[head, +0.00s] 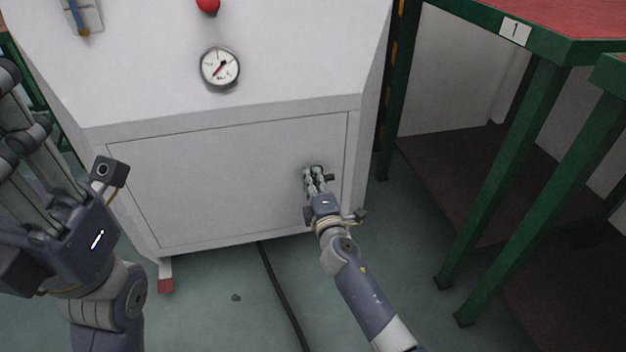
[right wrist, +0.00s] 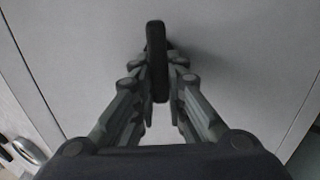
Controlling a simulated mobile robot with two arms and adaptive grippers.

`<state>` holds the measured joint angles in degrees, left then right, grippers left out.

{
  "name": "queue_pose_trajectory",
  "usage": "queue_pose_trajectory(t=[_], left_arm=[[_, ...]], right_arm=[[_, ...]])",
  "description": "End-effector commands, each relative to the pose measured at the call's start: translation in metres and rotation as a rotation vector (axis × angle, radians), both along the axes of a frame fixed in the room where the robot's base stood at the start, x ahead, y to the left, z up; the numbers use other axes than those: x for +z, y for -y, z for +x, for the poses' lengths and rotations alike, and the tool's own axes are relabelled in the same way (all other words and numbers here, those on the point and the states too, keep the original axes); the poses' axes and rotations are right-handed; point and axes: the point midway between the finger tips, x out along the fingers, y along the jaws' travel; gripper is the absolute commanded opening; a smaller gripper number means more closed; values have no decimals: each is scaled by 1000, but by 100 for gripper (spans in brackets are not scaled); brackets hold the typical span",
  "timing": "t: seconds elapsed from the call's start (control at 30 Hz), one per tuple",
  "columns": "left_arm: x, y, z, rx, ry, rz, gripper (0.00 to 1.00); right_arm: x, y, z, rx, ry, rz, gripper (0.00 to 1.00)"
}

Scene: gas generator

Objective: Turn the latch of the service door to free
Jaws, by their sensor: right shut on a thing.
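The service door (head: 215,185) is the flat grey panel on the lower front of the white cabinet, and it looks closed in its frame. The latch (right wrist: 157,60) is a dark bar near the door's right edge. In the right wrist view it stands upright in the picture between my fingertips; in the head view only a dark bit of it (head: 330,177) shows beside the fingers. My right gripper (head: 315,172) is shut on the latch, which also shows in the right wrist view (right wrist: 158,80). My left gripper (head: 18,105) is raised at the left, partly cut off by the picture edge.
A pressure gauge (head: 220,68) and a red knob (head: 208,5) sit above the door. A black cable (head: 282,295) runs along the floor below. A green-framed table (head: 520,150) stands at the right. The floor before the cabinet is mostly clear.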

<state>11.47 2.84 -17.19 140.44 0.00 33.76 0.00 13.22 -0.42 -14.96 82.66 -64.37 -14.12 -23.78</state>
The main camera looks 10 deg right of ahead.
Motion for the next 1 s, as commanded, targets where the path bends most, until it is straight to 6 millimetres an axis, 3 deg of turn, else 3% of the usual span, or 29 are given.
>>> queue_pose_trajectory(t=[0.37,0.4,0.47,0.83,1.0], left_arm=[[-1,0,1,-1,-5,-3,26],[-1,0,1,-1,-6,-2,26],[-1,0,1,-1,-6,-2,26],[-2,-1,1,0,-8,-2,26],[-1,-1,1,0,-7,-2,26]], right_arm=[[-1,0,0,1,-1,-12,0],[-1,0,0,1,-1,-12,19],[-1,0,0,1,-1,-12,32],[-1,0,-1,0,-1,-7,33],[-2,1,-16,1,-1,-7,33]])
